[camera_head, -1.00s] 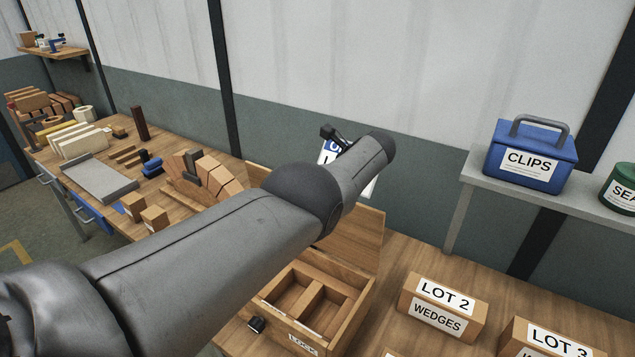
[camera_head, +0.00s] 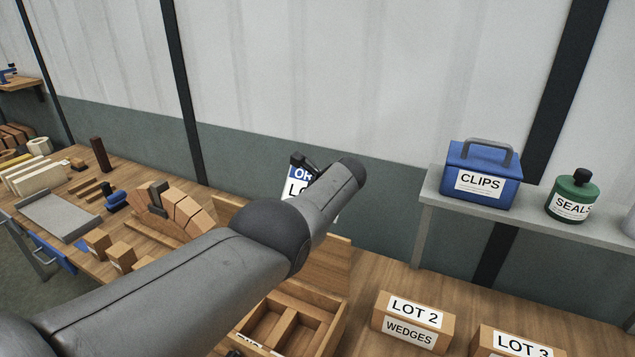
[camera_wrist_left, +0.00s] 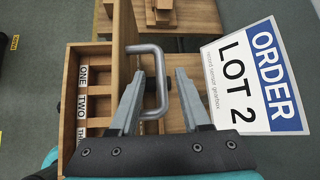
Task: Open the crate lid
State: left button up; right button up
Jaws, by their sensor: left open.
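The wooden crate (camera_head: 333,325) stands on the bench at the bottom of the head view, its divided inside showing. Its lid (camera_head: 338,262) stands upright at the back, partly hidden behind my left arm. In the left wrist view the crate (camera_wrist_left: 69,110) is at left, with labels in its compartments, and the lid (camera_wrist_left: 123,40) is seen edge-on. A grey handle (camera_wrist_left: 158,65) sticks out from the lid. My left gripper (camera_wrist_left: 160,82) is open, its fingers on either side of the handle's bar. Contact cannot be told. My right gripper is out of view.
An order card (camera_head: 297,183) reading LOT 2 is behind my left arm; it also shows in the wrist view (camera_wrist_left: 255,80). The LOT 2 wedges box (camera_head: 412,322) and LOT 3 box (camera_head: 510,342) stand right of the crate. A shelf (camera_head: 430,215) holds a blue clips box (camera_head: 482,175).

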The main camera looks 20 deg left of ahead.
pick_arm(q)
jog(key=p+v, duration=0.1)
jog(key=v, duration=0.1)
jog(key=shift+d+r+p, duration=0.1)
jog(key=shift+r+p, duration=0.15)
jog(key=shift+p, duration=0.15)
jog(key=shift+d+b, duration=0.25)
jog(key=shift+b, duration=0.1)
jog(key=shift+v, duration=0.95)
jog(key=v, duration=0.7)
jog(key=shift+s+d+r, duration=0.2)
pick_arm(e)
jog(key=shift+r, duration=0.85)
